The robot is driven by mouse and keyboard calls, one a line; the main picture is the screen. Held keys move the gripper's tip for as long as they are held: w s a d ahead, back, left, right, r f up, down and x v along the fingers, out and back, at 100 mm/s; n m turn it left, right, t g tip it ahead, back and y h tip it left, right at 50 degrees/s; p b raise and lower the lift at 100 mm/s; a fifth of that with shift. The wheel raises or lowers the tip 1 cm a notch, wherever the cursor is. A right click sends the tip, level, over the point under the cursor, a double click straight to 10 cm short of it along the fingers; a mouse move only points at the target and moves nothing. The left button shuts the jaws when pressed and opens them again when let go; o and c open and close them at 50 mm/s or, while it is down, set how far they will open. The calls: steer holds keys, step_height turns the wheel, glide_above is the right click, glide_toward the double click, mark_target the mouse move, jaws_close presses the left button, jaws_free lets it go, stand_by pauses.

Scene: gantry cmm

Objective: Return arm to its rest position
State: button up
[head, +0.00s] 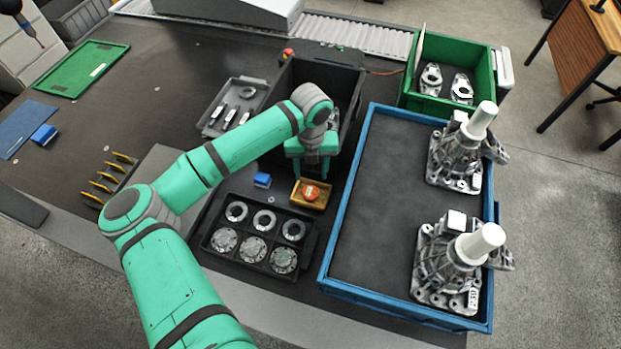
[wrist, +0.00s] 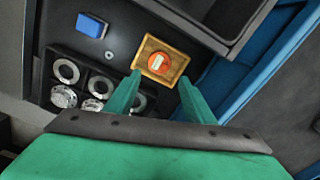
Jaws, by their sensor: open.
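My green arm reaches across the dark table in the head view. My gripper (head: 310,174) hangs with its fingers pointing down, above the table near a small wooden tray (head: 322,187). An orange-red round part (head: 311,192) with a pale mark lies in that tray. In the wrist view my gripper (wrist: 160,92) is open, its two fingers apart with nothing between them. The wooden tray (wrist: 180,60) and the round part (wrist: 159,66) show just beyond the fingertips. I cannot tell the exact height of the fingers above the tray.
A black tray (head: 258,268) holds several metal rings and discs. A blue block (head: 262,180) lies beside the wooden tray. A black bin (head: 345,80) stands behind my gripper. A blue-rimmed crate (head: 345,200) with two large castings stands right, and a green crate (head: 484,70) behind it.

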steer(key=shift+r, duration=0.65)
